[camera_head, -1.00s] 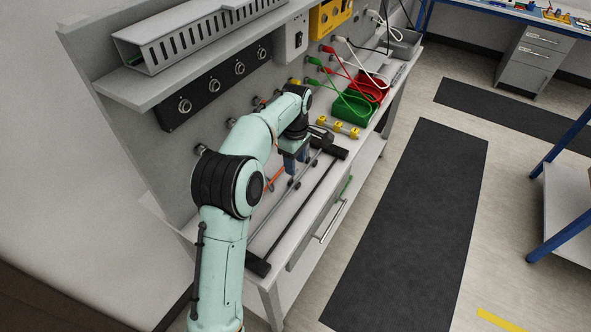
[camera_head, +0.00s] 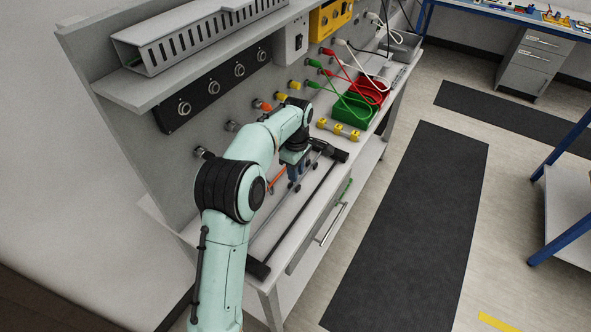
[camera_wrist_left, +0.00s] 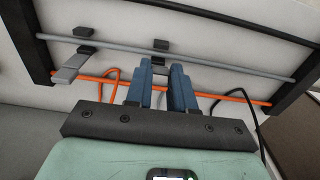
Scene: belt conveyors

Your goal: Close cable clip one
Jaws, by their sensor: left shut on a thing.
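My left gripper (camera_head: 297,174) is low over the workbench, between the two rails of a black-ended frame. Its blue fingers (camera_wrist_left: 161,72) stand close together in the left wrist view, shut on what looks like a cable clip, mostly hidden between them. A grey cable clip (camera_wrist_left: 72,68) stands on the rails to the left of the fingers, its flap sticking out. An orange cable (camera_wrist_left: 236,96) runs along the frame and passes behind the fingers. My right gripper is not in view.
A black end bar (camera_wrist_left: 292,82) closes the frame on the right in the left wrist view. A back panel with sockets rises behind my arm.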

